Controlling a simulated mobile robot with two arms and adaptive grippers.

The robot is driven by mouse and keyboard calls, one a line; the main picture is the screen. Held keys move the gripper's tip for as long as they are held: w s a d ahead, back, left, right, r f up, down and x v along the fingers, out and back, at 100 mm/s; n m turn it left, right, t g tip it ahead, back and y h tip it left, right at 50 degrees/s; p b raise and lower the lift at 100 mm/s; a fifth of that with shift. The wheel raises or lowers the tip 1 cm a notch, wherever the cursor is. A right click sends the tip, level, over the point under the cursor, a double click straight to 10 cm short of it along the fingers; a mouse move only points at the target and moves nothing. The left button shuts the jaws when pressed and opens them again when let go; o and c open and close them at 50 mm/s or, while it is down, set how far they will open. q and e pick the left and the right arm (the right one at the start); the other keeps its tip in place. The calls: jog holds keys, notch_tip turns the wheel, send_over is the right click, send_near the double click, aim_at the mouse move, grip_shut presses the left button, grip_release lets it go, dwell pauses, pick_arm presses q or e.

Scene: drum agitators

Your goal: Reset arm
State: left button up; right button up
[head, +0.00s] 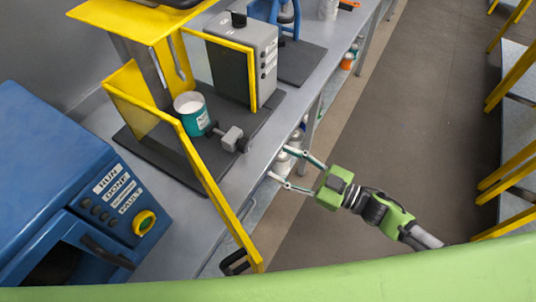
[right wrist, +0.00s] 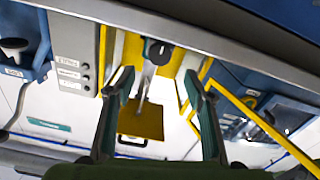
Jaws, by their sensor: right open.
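My right gripper (head: 279,163) is open and empty, beside the front edge of the bench, with its fingers pointing left toward it. In the right wrist view its two fingers (right wrist: 158,82) stand apart with nothing between them; a yellow panel lies beyond. The yellow-framed agitator station (head: 128,88) stands on the bench. A teal drum (head: 191,114) with white contents sits on its dark base, next to a small grey clamp-like part (head: 233,138). The yellow-edged front guard (head: 205,178) reaches out past the bench edge. My left gripper is not in view.
A grey control box (head: 246,55) stands behind the drum; it also shows in the right wrist view (right wrist: 72,53). A blue machine (head: 70,165) with a yellow-ringed knob is at left. Bottles (head: 297,138) stand beneath the bench. The aisle floor (head: 415,110) is clear.

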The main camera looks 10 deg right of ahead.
jog(key=shift+v, duration=0.95)
